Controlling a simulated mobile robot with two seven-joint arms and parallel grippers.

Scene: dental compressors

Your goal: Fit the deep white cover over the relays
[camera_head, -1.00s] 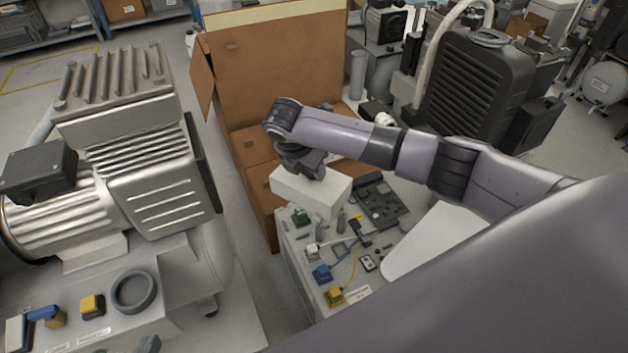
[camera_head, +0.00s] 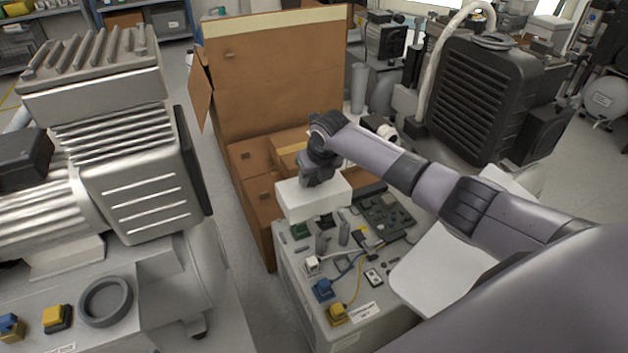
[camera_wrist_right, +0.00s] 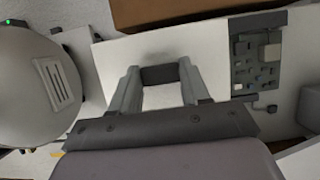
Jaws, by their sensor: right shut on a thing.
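The white cover (camera_head: 314,196) is a box-like block above the far left part of the grey unit (camera_head: 330,332). My right gripper (camera_head: 318,180) is shut on it from above; its two fingers (camera_wrist_right: 160,85) also show in the right wrist view, with a dark piece between them. The cover looks roughly level. Whether it touches the unit I cannot tell. No relays can be made out for certain; the cover hides the area beneath it. A green part (camera_head: 300,231) and two grey cylinders stand just in front of it. My left gripper is not in view.
A circuit board (camera_head: 384,215) lies right of the cover. White, blue (camera_head: 323,289) and yellow (camera_head: 337,314) connectors with wires sit nearer. An open cardboard box (camera_head: 275,80) stands behind. A large compressor (camera_head: 140,190) is at left, across a floor gap.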

